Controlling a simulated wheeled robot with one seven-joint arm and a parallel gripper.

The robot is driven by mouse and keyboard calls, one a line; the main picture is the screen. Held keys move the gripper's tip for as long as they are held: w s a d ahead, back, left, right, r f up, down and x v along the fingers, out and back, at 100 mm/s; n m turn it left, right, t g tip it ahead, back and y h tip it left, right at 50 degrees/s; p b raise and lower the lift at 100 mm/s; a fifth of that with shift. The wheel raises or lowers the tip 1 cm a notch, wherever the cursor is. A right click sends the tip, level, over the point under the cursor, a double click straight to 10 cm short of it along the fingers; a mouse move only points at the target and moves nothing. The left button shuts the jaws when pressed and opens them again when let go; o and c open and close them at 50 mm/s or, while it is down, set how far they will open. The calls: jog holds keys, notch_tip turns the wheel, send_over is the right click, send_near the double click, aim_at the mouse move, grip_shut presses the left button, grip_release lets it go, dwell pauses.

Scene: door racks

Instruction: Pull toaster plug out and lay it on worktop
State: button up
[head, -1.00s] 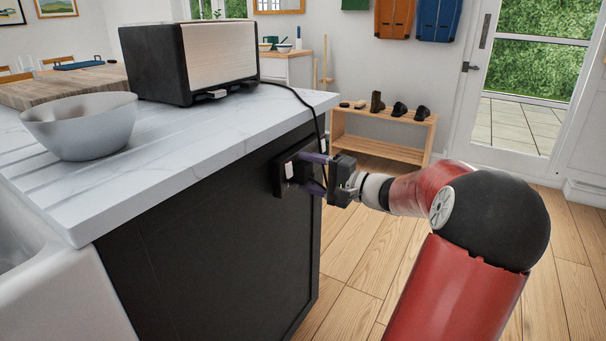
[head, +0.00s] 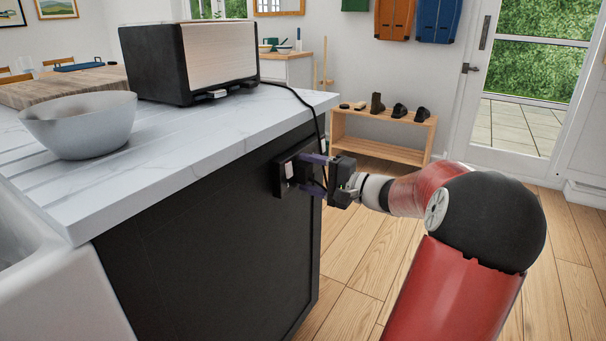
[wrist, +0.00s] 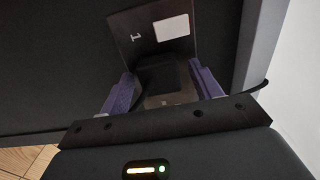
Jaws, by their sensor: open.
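The toaster (head: 190,60) stands on the white worktop (head: 200,130). Its dark cord (head: 308,103) runs over the worktop edge and down to a dark socket plate (head: 282,175) on the end panel of the cabinet. In the wrist view, the plate (wrist: 150,35) carries a white rocker and a mark. The black plug (wrist: 163,78) is in front of the plate, between the two purple fingers. My gripper (head: 316,173) is open at the socket, with its fingers (wrist: 162,92) on either side of the plug. I cannot tell whether they touch it.
A grey bowl (head: 82,122) sits on the worktop at the left, in front of the toaster. The worktop right of the bowl is clear. A shoe rack (head: 380,140) stands beyond, and the wooden floor (head: 350,260) is open.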

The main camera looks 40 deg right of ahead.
dwell(0.3)
jog(key=c, duration=1.3)
jog(key=shift+v, duration=3.05)
jog(key=shift+v, duration=1.5)
jog(key=shift+r+p, duration=1.8)
jog(key=shift+r, duration=8.65)
